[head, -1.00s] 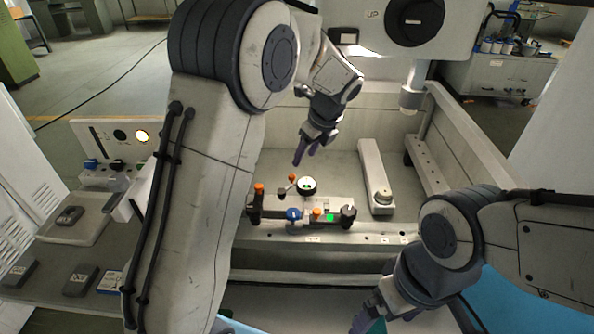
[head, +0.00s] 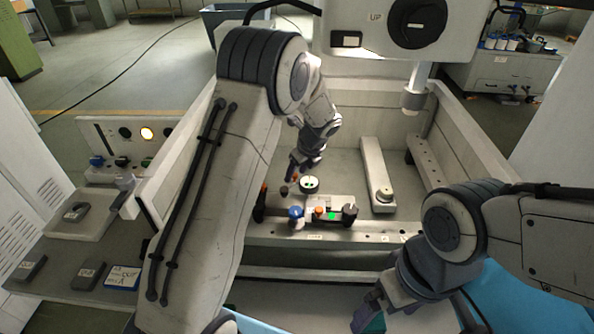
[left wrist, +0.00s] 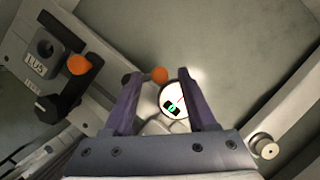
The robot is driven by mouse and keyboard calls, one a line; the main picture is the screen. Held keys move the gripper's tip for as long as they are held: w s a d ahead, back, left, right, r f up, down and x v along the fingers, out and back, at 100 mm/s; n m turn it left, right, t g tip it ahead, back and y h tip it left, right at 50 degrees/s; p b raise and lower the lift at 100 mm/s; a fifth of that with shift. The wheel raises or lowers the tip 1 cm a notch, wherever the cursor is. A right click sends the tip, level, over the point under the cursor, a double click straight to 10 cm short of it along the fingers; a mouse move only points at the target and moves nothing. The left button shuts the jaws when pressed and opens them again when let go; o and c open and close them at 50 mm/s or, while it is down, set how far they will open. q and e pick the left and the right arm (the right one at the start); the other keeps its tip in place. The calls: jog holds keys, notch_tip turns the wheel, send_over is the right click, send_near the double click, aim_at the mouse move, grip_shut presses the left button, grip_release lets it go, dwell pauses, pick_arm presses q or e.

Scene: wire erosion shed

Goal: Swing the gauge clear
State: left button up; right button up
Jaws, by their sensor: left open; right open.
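The gauge (head: 309,184) is a round white dial with a small green display, at the fixture in the machine tub. The left wrist view shows its dial face (left wrist: 174,100) between my open left fingers, nearer the right one. An orange knob (left wrist: 159,75) sits beside the dial. My left gripper (head: 296,170) is open just above and beside the gauge; I cannot tell whether it touches it. My right gripper (head: 368,309) is open at the lower right, well away from the gauge, with a small teal patch by its tips.
A pale bar (head: 376,173) stands to the right. The machine head (head: 414,88) hangs above. A control panel (head: 118,135) stands at the left.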

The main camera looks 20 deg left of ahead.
pick_arm(q)
grip_shut()
dwell(1.4)
